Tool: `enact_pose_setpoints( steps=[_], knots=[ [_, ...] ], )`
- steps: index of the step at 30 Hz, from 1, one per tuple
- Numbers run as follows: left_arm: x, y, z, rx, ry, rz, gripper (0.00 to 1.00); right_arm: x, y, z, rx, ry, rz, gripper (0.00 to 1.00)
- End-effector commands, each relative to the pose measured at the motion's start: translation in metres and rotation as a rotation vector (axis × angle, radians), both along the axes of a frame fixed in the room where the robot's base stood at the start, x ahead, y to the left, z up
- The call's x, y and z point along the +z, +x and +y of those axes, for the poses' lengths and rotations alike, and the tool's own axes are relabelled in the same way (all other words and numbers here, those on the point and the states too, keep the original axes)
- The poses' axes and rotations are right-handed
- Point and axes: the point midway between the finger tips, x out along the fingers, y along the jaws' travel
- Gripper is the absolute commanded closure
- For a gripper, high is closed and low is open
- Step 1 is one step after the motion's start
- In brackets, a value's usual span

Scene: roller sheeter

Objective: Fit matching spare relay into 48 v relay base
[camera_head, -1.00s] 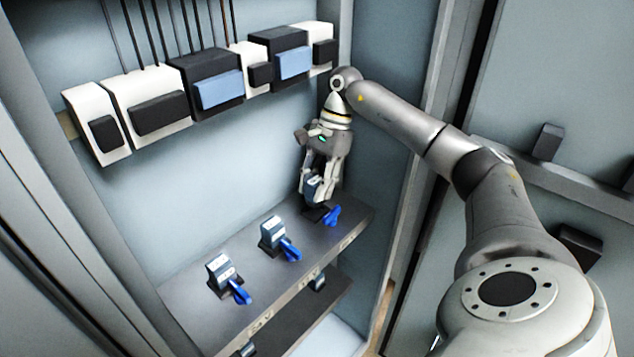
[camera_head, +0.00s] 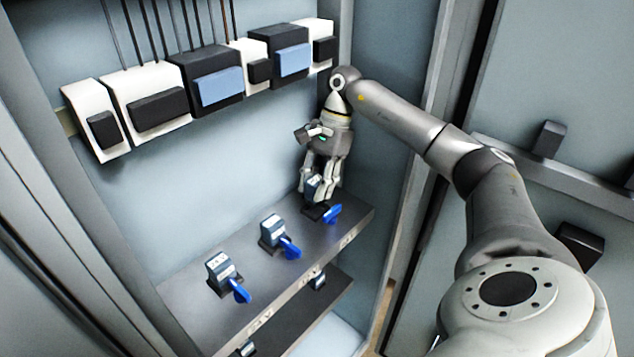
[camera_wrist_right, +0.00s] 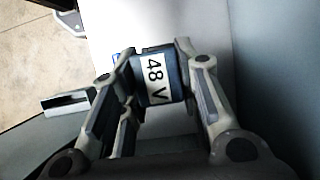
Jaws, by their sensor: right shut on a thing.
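My right gripper (camera_head: 318,186) is shut on a dark blue relay (camera_wrist_right: 157,78) with a white label reading 48 V. The relay also shows in the head view (camera_head: 312,186), upright between the fingers. It is over or in the rightmost black base on the grey shelf (camera_head: 186,292); I cannot tell whether it is fully seated. A blue lever (camera_head: 332,213) sticks out at the front of that base. Two similar relays stand in bases on the shelf, a middle one (camera_head: 272,228) and a left one (camera_head: 219,267), each with a blue lever in front. My left gripper is not in view.
A row of white and black modules (camera_head: 216,76) with cables runs along the cabinet's back wall above. A lower dark shelf (camera_head: 300,310) holds more small relays (camera_head: 318,282), partly hidden. The cabinet's right side wall (camera_head: 385,150) is close to my gripper.

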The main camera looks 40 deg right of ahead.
Motion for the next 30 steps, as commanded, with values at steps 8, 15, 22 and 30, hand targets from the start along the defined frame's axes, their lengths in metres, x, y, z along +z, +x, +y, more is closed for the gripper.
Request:
enact_pose_setpoints(
  steps=[8,15,22,30],
  knots=[
    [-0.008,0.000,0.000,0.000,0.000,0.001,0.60,-0.010,0.000,0.000,0.000,0.000,0.000,0.95],
    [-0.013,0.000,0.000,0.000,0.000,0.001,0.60,-0.017,0.000,0.000,0.000,0.000,0.000,0.95],
    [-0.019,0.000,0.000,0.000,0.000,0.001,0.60,-0.024,0.000,0.000,0.000,0.000,0.000,0.95],
    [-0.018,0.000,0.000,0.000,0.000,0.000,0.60,-0.023,0.000,0.000,0.000,0.000,0.000,0.45]
  ],
)
